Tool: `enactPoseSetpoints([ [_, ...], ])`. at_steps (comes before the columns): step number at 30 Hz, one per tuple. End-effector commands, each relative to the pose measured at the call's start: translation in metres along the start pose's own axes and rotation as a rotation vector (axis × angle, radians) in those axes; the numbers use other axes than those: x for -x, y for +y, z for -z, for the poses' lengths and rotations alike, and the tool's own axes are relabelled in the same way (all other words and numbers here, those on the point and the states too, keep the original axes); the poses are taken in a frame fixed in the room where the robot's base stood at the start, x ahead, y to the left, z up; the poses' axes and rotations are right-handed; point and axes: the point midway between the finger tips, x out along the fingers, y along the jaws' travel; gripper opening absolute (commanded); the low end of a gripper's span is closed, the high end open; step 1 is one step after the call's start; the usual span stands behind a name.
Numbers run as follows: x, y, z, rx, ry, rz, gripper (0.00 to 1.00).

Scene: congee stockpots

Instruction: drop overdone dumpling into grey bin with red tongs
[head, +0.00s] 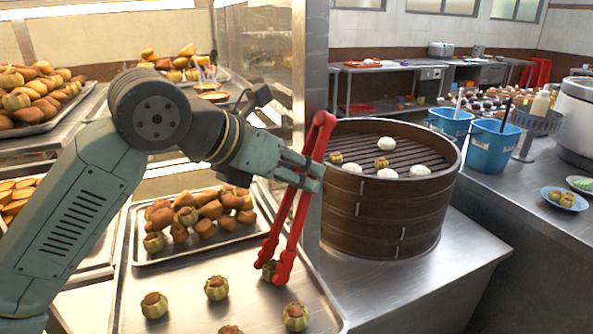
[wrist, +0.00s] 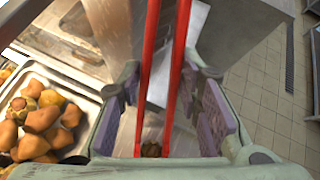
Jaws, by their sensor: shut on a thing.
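My gripper (head: 311,174) is shut on the red tongs (head: 296,205) near their upper part, and the tongs hang tips down over the front metal tray (head: 187,305). A dark-topped dumpling (head: 268,271) sits between the tong tips. It also shows between the red arms in the wrist view (wrist: 151,149). I cannot tell whether the tips pinch it or whether it is off the tray. Other green-and-brown dumplings stand apart on the same tray, such as one (head: 216,287) left of the tips. I cannot make out a grey bin in either view.
A brown round steamer (head: 385,225) with white buns and small dumplings stands close right of the tongs. Behind the front tray is a tray (head: 140,250) of piled brown pastries. Blue buckets (head: 489,148) stand at the right. The steel counter (head: 430,290) before the steamer is clear.

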Motion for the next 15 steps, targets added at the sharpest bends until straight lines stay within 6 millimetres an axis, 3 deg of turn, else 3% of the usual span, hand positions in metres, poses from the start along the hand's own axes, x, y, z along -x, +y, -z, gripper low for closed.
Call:
enactPoseSetpoints([
  [5,0.004,0.0,-0.005,0.003,-0.001,-0.002,0.0],
  [15,0.029,-0.004,-0.04,0.004,-0.003,-0.005,0.0],
])
